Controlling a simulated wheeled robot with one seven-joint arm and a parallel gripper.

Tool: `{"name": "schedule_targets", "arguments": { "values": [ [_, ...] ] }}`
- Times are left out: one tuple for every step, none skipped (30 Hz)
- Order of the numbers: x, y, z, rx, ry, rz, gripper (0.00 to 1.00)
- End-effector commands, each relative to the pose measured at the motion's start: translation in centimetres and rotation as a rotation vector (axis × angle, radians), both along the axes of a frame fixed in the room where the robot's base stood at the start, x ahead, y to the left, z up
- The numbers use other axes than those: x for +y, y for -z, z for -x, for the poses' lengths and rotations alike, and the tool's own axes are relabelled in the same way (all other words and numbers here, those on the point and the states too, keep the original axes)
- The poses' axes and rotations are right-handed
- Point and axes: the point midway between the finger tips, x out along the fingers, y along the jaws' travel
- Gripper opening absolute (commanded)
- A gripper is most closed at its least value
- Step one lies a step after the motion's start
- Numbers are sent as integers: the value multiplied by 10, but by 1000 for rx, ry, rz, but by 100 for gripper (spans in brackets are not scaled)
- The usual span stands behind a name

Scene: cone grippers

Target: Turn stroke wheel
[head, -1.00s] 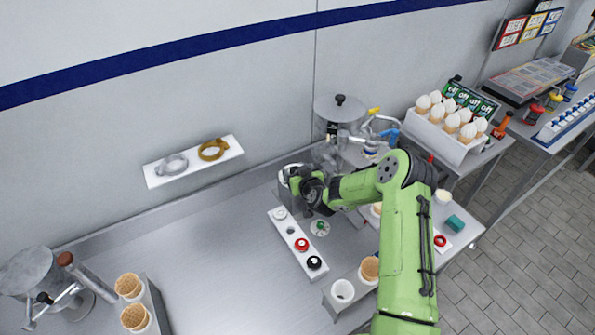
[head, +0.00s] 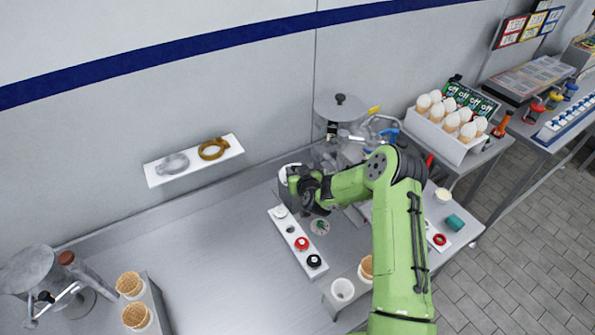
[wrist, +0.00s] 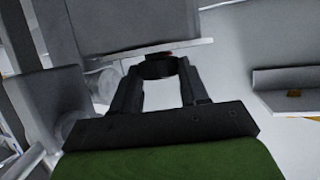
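The filling machine with a round grey hopper (head: 340,107) stands against the wall. My gripper (head: 294,180) is at its lower left side, above the counter, and is partly hidden by my wrist. In the wrist view, my gripper's (wrist: 160,80) two dark fingers reach up to a dark round part (wrist: 159,68) under a grey plate (wrist: 150,50). A bit of red shows at that part's top. The part fills the gap between the fingertips; I cannot tell whether they press on it or whether it is the stroke wheel. No other wheel is clearly identifiable.
A white button strip (head: 290,238) with red and black buttons lies just below my gripper. A small disc with a green centre (head: 320,226) is beside it. A wall shelf (head: 194,161) holds two rings.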

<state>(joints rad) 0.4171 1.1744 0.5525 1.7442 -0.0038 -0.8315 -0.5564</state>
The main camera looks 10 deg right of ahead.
Motion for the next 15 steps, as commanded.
{"name": "schedule_targets", "arguments": {
  "values": [
    [0,-1,0,-3,2,-2,50],
    [0,-1,0,-3,2,-2,55],
    [0,-1,0,-3,1,-1,61],
    [0,-1,0,-3,1,-1,65],
    [0,-1,0,-3,1,-1,69],
    [0,-1,0,-3,1,-1,69],
    [0,-1,0,-2,1,-1,69],
    [0,-1,0,-2,1,-1,69],
    [0,-1,0,-2,1,-1,69],
    [0,-1,0,-2,0,-1,69],
    [0,-1,0,-2,1,-1,69],
    [0,-1,0,-2,0,-1,69],
    [0,-1,0,-2,0,-1,69],
    [0,-1,2,-2,0,0,69],
    [0,-2,4,-2,0,0,69]
  ]
}}
